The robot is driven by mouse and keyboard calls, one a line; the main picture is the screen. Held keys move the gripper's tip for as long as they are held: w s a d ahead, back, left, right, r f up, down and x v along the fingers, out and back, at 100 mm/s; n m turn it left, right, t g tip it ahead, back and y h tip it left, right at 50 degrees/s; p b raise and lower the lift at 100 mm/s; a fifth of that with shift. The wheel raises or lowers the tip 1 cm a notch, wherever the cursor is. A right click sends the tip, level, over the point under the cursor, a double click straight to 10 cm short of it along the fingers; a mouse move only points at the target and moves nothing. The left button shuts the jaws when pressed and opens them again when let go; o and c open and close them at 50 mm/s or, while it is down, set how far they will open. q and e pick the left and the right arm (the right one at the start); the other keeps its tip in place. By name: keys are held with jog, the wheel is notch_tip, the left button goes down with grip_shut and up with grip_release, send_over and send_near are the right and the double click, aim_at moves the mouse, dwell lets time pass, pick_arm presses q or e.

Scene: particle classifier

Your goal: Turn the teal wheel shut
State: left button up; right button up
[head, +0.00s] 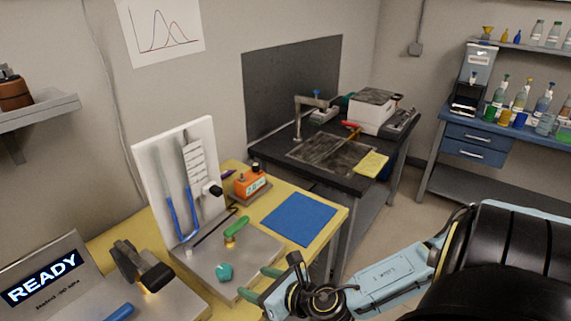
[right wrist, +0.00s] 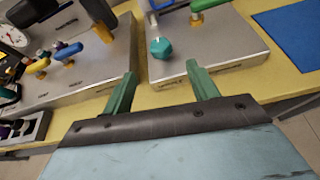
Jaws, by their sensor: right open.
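The teal wheel (head: 224,272) is a small faceted knob at the front of the grey metal plate (head: 262,252) that carries the white manometer board (head: 150,170). It also shows in the right wrist view (right wrist: 160,47), on the front part of the plate. My right gripper (head: 258,284) is open and empty, at the plate's front right edge, with its green fingers apart. In the right wrist view, the fingertips (right wrist: 162,76) point toward the wheel, one to each side of it in the picture. They are short of the wheel and not touching it. My left gripper is not in view.
A green lever (head: 237,227) on a brass fitting stands behind the wheel. An orange meter (head: 250,183) and a flat blue mat (head: 298,218) lie farther back on the yellow table. A metal unit with a READY display (head: 42,279) and blue handle (head: 120,312) stands left.

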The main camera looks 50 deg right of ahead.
jog(key=f+m+h, duration=0.1)
jog(key=m, duration=0.2)
jog(key=a+f+m+g, duration=0.1)
jog(key=m, duration=0.3)
jog(key=a+m+h, duration=0.1)
jog(key=m, duration=0.2)
jog(key=shift+s+f+m+h, duration=0.25)
jog(key=shift+f+m+h, duration=0.05)
jog(key=shift+f+m, duration=0.1)
jog(key=s+a+f+m+g+b, duration=0.1)
jog(key=s+f+m+g, duration=0.3)
jog(key=f+m, duration=0.5)
jog(key=s+a+f+m+g+b, duration=0.1)
jog(key=s+f+m+g+b, duration=0.2)
jog(key=f, duration=1.1)
jog(key=s+m+g, duration=0.1)
jog(key=s+m, duration=0.2)
jog(key=m, duration=0.3)
jog(key=shift+s, duration=0.35)
jog(key=shift+f, duration=0.1)
jog(key=s+f+m+g, duration=0.1)
jog(key=s+f+m, duration=0.1)
jog(key=s+f, duration=0.7)
jog(key=s+a+f+m+g+y, duration=0.1)
jog(key=s+f+m+g, duration=0.1)
jog(key=s+f, duration=0.8)
jog(key=s, duration=0.2)
jog(key=shift+s+a+m, duration=0.25)
jog(key=shift+s+m, duration=0.05)
